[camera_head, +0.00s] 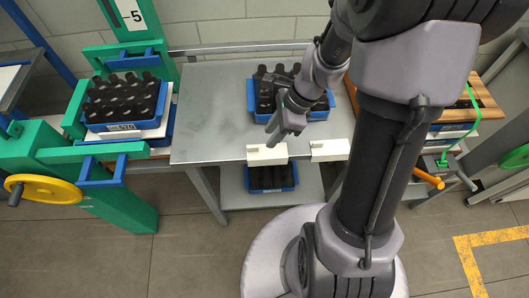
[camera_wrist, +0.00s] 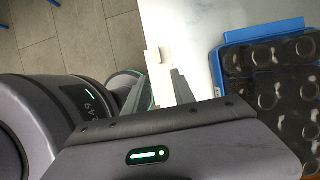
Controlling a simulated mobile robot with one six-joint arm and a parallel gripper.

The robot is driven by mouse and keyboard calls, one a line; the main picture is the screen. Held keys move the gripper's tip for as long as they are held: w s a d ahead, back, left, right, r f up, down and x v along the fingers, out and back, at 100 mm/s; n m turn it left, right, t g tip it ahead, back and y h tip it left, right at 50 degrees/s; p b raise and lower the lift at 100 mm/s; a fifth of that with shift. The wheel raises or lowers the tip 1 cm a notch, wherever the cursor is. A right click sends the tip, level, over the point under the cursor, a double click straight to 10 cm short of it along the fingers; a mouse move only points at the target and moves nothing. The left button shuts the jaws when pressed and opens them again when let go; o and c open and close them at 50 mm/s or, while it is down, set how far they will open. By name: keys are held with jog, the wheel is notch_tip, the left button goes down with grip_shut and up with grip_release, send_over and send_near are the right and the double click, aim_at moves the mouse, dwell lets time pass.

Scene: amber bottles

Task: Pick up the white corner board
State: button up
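Two white boards sit along the front edge of the grey table (camera_head: 212,115): a left white board (camera_head: 267,155) and a right white board (camera_head: 330,150). My gripper (camera_head: 273,138) points down just above and behind the left board in the head view. In the wrist view, the fingers (camera_wrist: 157,92) are spread apart, and a white board (camera_wrist: 152,57) shows beyond and between their tips. My gripper looks open and empty. I cannot tell whether a finger touches the board.
A blue crate (camera_head: 251,101) of dark bottles stands on the table behind my gripper; its rim (camera_wrist: 265,32) is at right in the wrist view. Another blue crate (camera_head: 248,187) is on the shelf below. A bottle crate (camera_head: 160,116) stands left. The table's left part is clear.

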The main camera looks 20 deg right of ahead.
aim_at(258, 146)
jog(key=b+x, duration=0.1)
jog(key=x, duration=0.1)
jog(key=b+x, duration=0.1)
jog(key=x, duration=0.1)
jog(key=b+x, duration=0.1)
jog(key=x, duration=0.1)
jog(key=shift+w+a+f, duration=0.15)
jog(key=shift+w+a, duration=0.15)
jog(key=shift+a, duration=0.2)
grip_shut()
